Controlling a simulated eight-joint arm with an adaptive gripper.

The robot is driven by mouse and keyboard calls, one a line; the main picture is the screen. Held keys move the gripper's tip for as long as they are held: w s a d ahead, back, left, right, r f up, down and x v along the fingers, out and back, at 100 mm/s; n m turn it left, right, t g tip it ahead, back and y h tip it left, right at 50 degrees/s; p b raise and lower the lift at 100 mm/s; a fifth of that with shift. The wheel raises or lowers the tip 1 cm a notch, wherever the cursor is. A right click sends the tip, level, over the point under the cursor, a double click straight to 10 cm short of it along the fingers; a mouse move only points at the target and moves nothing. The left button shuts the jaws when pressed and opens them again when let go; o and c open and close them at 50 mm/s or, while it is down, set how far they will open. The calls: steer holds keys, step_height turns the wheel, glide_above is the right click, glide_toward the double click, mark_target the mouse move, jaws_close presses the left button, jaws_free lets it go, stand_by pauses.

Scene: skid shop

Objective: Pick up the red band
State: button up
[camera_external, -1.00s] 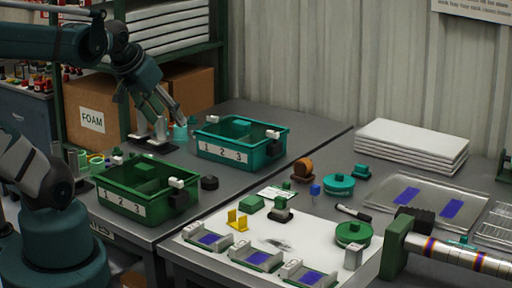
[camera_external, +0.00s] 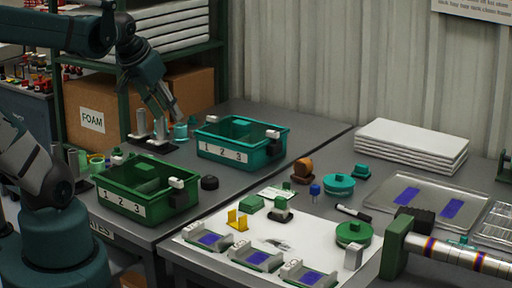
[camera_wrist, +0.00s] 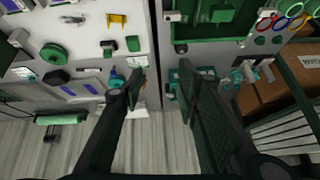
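In the external view I cannot make out the red band; green rings (camera_external: 97,162) show at the left, partly behind the green bin. My gripper (camera_external: 173,112) is above the back of the left table, near the metal posts and a teal cup. In the wrist view my gripper (camera_wrist: 159,71) has its two dark fingers spread apart with nothing between them. It is well away from the rings.
A green bin (camera_external: 133,207) and a teal bin (camera_external: 224,154) stand on the left table. Metal posts (camera_external: 158,126) stand behind them. The right table holds a white mat, several fixtures and spools. A foam box (camera_external: 92,122) sits by the shelf.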

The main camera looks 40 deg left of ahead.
steer(key=w+a+f+m+g, duration=0.2)
steer(key=w+a+f+m, duration=0.15)
steer(key=w+a, duration=0.65)
steer(key=w+a+f+m+g, duration=0.2)
steer(key=w+a+m, duration=0.4)
steer(key=a, duration=0.5)
steer(key=w+a+f+m+g, duration=0.1)
steer(key=w+a+f+m, duration=0.1)
steer(key=a+f, duration=0.8)
steer(key=w+a+f+m+g, duration=0.1)
steer(key=w+a+f+m, duration=0.1)
steer(key=a+f, duration=0.8)
steer(key=a+m, duration=0.1)
steer(key=a, duration=0.2)
steer(key=shift+w+g+p, duration=0.2)
steer(key=shift+g+p, duration=0.1)
steer(key=shift+a+f, duration=0.1)
steer(key=shift+f, duration=0.05)
steer(key=shift+f, duration=1.2)
steer(key=shift+f+b, duration=0.1)
steer(key=shift+b, duration=0.2)
